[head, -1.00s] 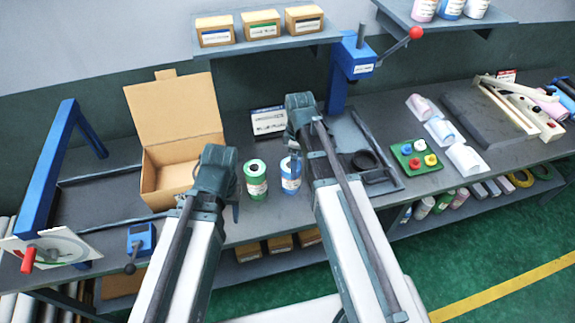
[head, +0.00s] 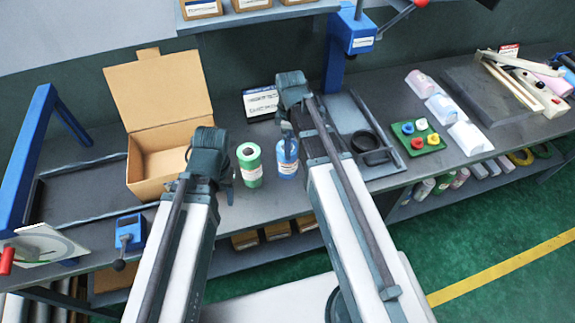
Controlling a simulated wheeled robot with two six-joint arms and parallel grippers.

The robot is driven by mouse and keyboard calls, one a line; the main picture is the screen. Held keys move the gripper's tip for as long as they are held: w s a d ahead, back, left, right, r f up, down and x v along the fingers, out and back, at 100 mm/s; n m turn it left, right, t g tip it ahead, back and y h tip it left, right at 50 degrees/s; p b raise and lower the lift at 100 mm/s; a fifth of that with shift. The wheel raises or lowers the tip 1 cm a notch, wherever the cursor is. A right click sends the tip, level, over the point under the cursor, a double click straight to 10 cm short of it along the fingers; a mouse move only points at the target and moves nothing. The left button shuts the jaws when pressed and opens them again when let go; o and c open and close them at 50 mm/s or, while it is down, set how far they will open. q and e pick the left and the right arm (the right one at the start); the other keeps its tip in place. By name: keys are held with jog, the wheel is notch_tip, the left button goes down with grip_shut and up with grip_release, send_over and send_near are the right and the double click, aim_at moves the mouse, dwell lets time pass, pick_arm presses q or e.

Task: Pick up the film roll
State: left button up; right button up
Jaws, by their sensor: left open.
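Two labelled rolls stand upright side by side on the grey bench, a green roll (head: 250,167) and a blue roll (head: 287,159). My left gripper (head: 229,191) is open and empty, just left of the green roll, and no contact shows. Its fingers are mostly hidden behind its own wrist. My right gripper (head: 286,130) is at the top of the blue roll in the picture and covers part of its top. Its jaws are too small and dark to read, and I cannot tell whether it touches the roll.
An open cardboard box (head: 155,175) stands left of my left gripper. A white-and-blue labelled box (head: 261,102) is behind the rolls. A black ring (head: 365,141) lies in a tray at right, near a green board (head: 418,138) with coloured knobs. A blue post (head: 341,60) rises behind.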

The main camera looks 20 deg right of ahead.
pick_arm(q)
notch_tip(320, 180, down, 4)
jog(key=b, duration=0.3)
jog(key=shift+f, duration=0.1)
pick_arm(e)
notch_tip(320, 180, down, 4)
jog(key=shift+f, duration=0.1)
pick_arm(q)
notch_tip(320, 180, down, 5)
jog(key=b, duration=0.5)
jog(key=shift+f, duration=0.1)
pick_arm(e)
jog(key=f, duration=0.5)
jog(key=shift+w+a+f, duration=0.1)
jog(key=shift+a, duration=0.25)
jog(key=shift+c, duration=0.2)
grip_shut()
jog(key=shift+r, duration=0.2)
